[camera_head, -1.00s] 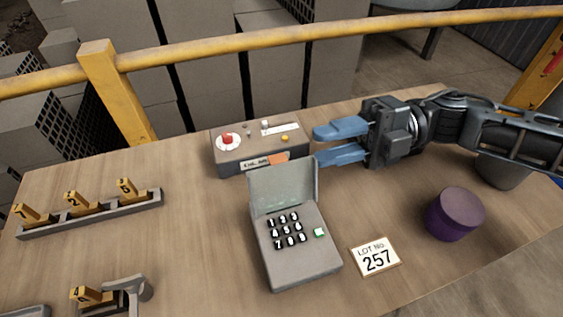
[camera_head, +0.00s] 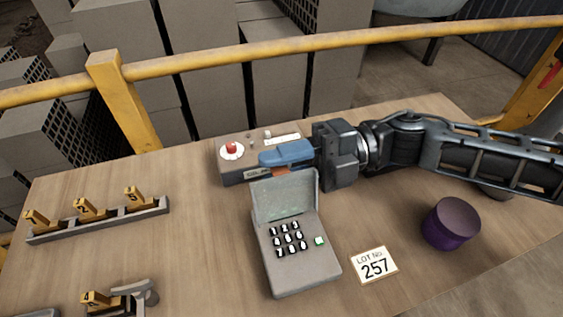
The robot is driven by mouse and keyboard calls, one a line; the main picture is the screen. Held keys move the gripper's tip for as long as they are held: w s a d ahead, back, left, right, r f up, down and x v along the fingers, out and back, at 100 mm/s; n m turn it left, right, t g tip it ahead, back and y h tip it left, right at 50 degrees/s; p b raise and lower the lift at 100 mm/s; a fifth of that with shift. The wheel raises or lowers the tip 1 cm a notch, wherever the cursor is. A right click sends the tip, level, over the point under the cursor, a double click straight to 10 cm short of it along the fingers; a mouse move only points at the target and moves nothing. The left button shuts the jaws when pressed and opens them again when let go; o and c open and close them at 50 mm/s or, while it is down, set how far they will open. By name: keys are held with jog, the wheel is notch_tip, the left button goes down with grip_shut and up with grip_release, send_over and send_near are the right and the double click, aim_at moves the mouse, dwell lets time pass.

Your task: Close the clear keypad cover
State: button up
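The keypad box (camera_head: 300,264) is grey with black number keys and a green button, and it sits at the middle of the table. Its clear cover (camera_head: 286,196) stands up, hinged at the box's back edge and leaning slightly back. My gripper (camera_head: 275,162) reaches in from the right, with its blue fingers pointing left behind and above the top of the cover. One finger shows clearly; the other is mostly hidden, so the gap between them cannot be seen. I cannot tell whether the fingers touch the cover.
A grey control box (camera_head: 232,165) with a red button stands behind the keypad, partly hidden by my gripper. A lot card (camera_head: 374,265) and a purple cylinder (camera_head: 450,224) are at right. A rack with numbered yellow tags (camera_head: 84,208) is at left. A yellow rail (camera_head: 300,45) runs behind.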

grip_shut()
jog(key=shift+f, duration=0.1)
dwell(1.2)
